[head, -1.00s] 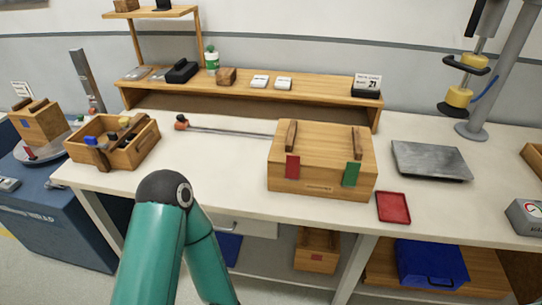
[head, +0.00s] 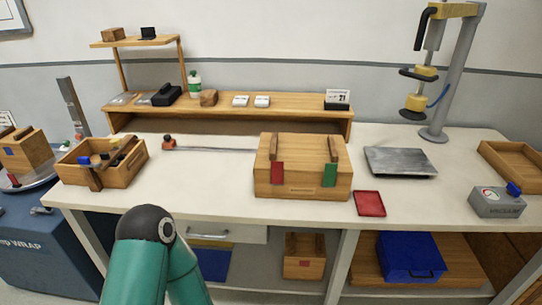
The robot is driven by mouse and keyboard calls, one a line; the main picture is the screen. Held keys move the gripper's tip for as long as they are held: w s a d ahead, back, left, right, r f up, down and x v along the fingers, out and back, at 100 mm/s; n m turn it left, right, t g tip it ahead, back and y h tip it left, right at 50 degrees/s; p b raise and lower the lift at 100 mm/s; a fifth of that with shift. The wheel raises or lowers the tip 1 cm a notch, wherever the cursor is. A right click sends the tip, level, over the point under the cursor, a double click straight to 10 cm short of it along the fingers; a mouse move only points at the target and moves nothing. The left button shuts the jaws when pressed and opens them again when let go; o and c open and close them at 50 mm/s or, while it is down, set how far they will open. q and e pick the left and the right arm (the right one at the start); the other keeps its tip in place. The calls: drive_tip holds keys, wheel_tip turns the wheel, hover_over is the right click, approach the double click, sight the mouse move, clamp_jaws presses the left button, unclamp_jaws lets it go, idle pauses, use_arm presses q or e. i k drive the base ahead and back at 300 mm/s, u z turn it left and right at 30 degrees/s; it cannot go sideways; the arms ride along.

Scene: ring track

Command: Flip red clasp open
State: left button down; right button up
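A wooden box (head: 290,187) with a lid stands on the white workbench, right of the picture's middle. A red clasp (head: 277,173) hangs flat on the left of its front face. A green clasp (head: 329,174) is on the right of the same face. Both clasps look folded down against the front. Two dark wooden strips lie on the lid. A green arm of mine rises at the bottom left, below the bench edge and apart from the box. Neither gripper shows.
A red tray (head: 369,203) lies right of the box, near the front edge. A metal plate (head: 400,162) lies behind it. A wooden tool crate (head: 122,172) stands at the left. A grey vacuum unit (head: 497,202) sits at the right. Bench between crate and box is mostly clear.

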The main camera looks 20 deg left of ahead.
sight(277, 167)
drive_tip(key=z, duration=0.1)
drive_tip(key=i, duration=0.9)
